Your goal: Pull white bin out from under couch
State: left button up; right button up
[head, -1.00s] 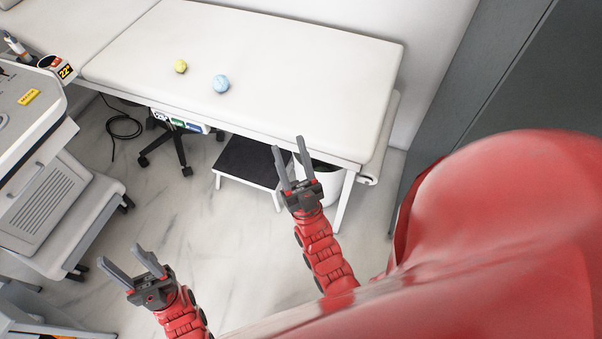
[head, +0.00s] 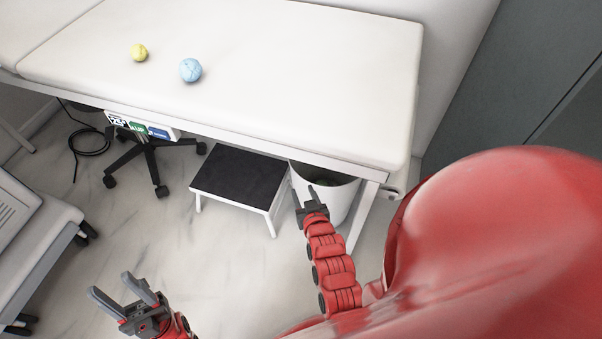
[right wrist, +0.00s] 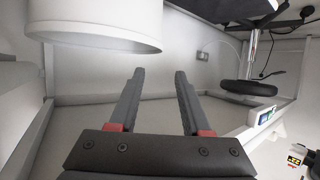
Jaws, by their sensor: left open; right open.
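The white bin (head: 338,200) stands on the floor under the right end of the white couch (head: 290,75), its upper part partly covered by the couch edge. My right gripper (head: 305,193) is open, its fingertips overlapping the bin's left front side in the head view. In the right wrist view, the bin (right wrist: 100,22) is at the top left, cut off by the frame, and the open fingers (right wrist: 157,75) have nothing between them. Contact with the bin cannot be told. My left gripper (head: 112,284) is open and empty over the floor at the lower left.
A black-topped step stool (head: 240,178) stands just left of the bin. A couch leg (head: 362,212) is close on its right. A wheeled chair base (head: 150,163) and a cart (head: 40,235) are further left. Yellow (head: 139,52) and blue (head: 190,70) balls lie on the couch. Marble floor in front is clear.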

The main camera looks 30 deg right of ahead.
jog(key=b+x, duration=0.4)
jog(key=x, duration=1.2)
jog(key=shift+w, duration=0.1)
jog(key=shift+w+d+f, duration=0.1)
jog(key=shift+w+f, duration=0.05)
jog(key=shift+w, duration=0.3)
grip_shut()
jog(key=shift+s+f, duration=0.1)
dwell(0.7)
